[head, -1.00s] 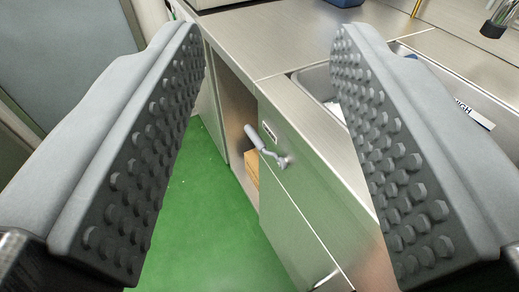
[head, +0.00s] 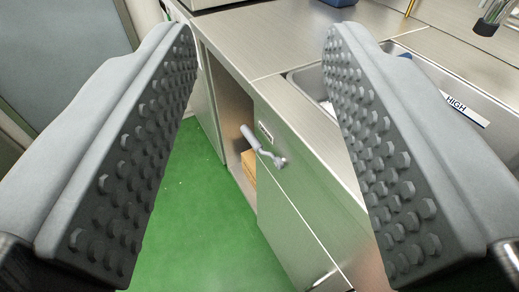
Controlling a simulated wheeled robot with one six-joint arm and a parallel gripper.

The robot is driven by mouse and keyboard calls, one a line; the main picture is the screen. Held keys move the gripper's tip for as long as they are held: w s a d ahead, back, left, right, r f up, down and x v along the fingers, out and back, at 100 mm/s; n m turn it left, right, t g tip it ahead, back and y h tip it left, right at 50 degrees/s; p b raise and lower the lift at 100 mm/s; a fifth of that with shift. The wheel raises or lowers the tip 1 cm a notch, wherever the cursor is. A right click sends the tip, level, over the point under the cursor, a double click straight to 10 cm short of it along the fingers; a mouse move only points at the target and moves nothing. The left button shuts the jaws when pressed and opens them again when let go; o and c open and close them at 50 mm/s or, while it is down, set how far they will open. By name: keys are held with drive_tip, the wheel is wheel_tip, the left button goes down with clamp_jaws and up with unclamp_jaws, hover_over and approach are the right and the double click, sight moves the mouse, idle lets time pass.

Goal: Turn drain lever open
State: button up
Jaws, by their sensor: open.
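The drain lever (head: 252,138) is a grey handle on a crank, fixed to the metal front of the steel counter below the sink. Its handle points up and left from the pivot at its lower right. A small label (head: 266,131) sits just above it. My gripper (head: 262,45) is open and empty, its two grey studded fingers wide apart at the left and right of the view. The lever shows between the fingers, farther off, and nothing touches it.
The steel counter top (head: 270,38) runs above the lever, with a sink (head: 312,82) partly hidden behind the right finger. A strip marked HIGH (head: 464,107) lies by it. An open cabinet bay (head: 230,100) is left of the lever. The green floor (head: 200,220) is clear.

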drive_tip(key=o, duration=1)
drive_tip(key=shift+w+a+f+n+g, duration=0.2)
drive_tip(key=shift+w+f+n+g, duration=0.05)
drive_tip(key=shift+w+f, duration=0.3)
drive_tip(key=shift+w+a+f+n+g, duration=0.25)
drive_tip(key=shift+w+f, duration=0.15)
drive_tip(key=shift+f, duration=0.15)
drive_tip(key=n+g+h, duration=0.7)
drive_tip(key=n+h, duration=0.9)
drive_tip(key=n, duration=0.7)
approach(249, 136)
drive_tip(key=x, duration=0.9)
